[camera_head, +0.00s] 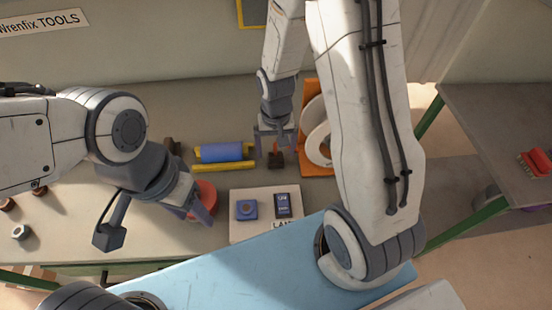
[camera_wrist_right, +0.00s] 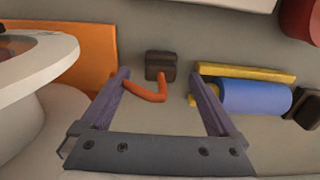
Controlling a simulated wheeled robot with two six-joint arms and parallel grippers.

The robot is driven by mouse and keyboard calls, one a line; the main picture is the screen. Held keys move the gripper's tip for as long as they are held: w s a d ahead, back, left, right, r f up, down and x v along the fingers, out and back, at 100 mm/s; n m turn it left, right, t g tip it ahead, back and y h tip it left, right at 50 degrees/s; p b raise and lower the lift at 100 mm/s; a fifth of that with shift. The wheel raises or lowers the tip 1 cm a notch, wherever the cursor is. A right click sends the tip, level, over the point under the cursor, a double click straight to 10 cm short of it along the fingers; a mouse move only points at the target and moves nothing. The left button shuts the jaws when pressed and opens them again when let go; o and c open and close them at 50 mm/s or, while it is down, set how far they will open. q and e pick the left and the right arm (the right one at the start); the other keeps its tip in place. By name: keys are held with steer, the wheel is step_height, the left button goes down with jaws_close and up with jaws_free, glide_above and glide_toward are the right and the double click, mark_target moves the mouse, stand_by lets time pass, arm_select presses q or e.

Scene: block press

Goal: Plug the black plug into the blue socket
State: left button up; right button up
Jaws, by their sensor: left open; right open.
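The black plug (camera_wrist_right: 161,64), a small dark block with an orange cord (camera_wrist_right: 150,95), lies on the bench in the right wrist view. In the head view the plug (camera_head: 276,160) is just below my right gripper (camera_head: 276,149). My right gripper (camera_wrist_right: 158,72) is open, its fingers on either side of the cord and the plug near the tips; nothing is gripped. The blue socket (camera_head: 246,209) sits on a pale plate (camera_head: 262,192) nearer the front of the bench. My left gripper (camera_head: 190,207) is open beside a red round object (camera_head: 206,193), left of the plate.
A blue cylinder (camera_head: 221,152) on a yellow holder (camera_head: 224,167) lies left of the plug. A dark display (camera_head: 283,204) is right of the socket on the plate.

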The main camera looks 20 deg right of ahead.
mark_target(276, 155)
steer(key=shift+f, duration=1.8)
steer(key=c, duration=1.4)
